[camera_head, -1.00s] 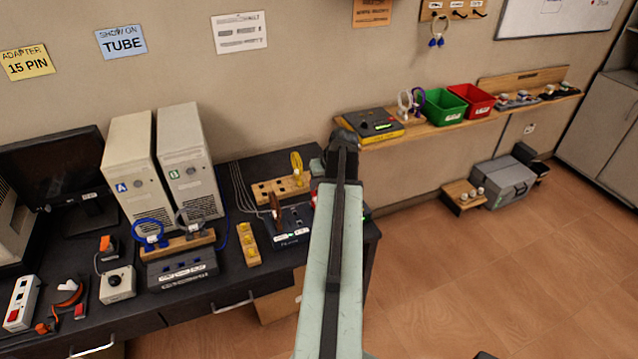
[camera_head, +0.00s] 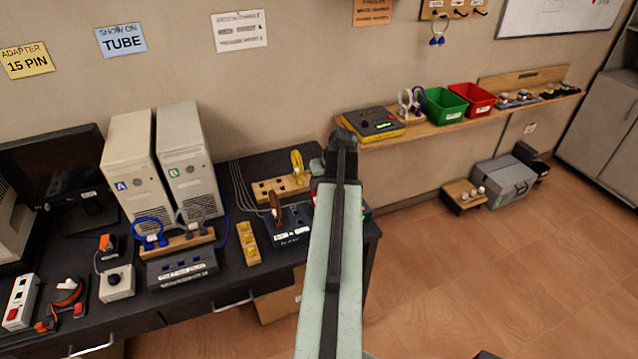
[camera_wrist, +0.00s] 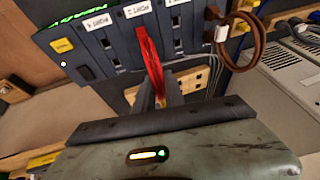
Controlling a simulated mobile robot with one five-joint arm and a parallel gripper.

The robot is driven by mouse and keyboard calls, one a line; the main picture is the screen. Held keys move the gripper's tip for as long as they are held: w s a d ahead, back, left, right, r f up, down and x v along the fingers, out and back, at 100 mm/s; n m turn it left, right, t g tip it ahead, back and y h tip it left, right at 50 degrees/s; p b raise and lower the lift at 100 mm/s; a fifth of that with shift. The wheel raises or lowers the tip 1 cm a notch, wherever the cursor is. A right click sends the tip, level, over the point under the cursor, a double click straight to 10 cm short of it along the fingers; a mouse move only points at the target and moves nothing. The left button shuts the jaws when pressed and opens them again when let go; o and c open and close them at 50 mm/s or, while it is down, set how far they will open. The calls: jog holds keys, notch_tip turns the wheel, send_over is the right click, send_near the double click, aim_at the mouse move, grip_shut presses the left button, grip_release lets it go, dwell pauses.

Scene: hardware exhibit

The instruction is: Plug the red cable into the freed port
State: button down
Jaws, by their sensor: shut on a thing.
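In the wrist view my gripper (camera_wrist: 160,92) is shut on the red cable (camera_wrist: 151,62). The red cable stands between the fingers and reaches up to the face of the dark port unit (camera_wrist: 108,52), beside a white port label. I cannot tell whether its plug is seated in a port or only in front of it. A brown cable (camera_wrist: 253,42) loops from a port at the right of the unit. In the head view the port unit (camera_head: 291,238) sits on the dark bench with the brown cable (camera_head: 275,206) on it. My arm hides the gripper there.
A yellow plug (camera_wrist: 62,45) sits at the left of the unit in the wrist view. A wooden rack (camera_head: 265,192) with a yellow cable (camera_head: 297,162) stands behind the unit. A wooden strip with yellow pieces (camera_head: 248,243) lies left of it. Two computer towers (camera_head: 185,155) stand farther left.

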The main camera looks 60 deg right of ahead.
jog(key=c, duration=1.3)
grip_release()
jog(key=shift+c, duration=0.2)
jog(key=o, duration=0.7)
jog(key=shift+c, duration=0.2)
jog(key=shift+r, duration=0.1)
jog(key=p+v, duration=0.7)
jog(key=shift+s+r, duration=0.1)
jog(key=shift+r, duration=0.05)
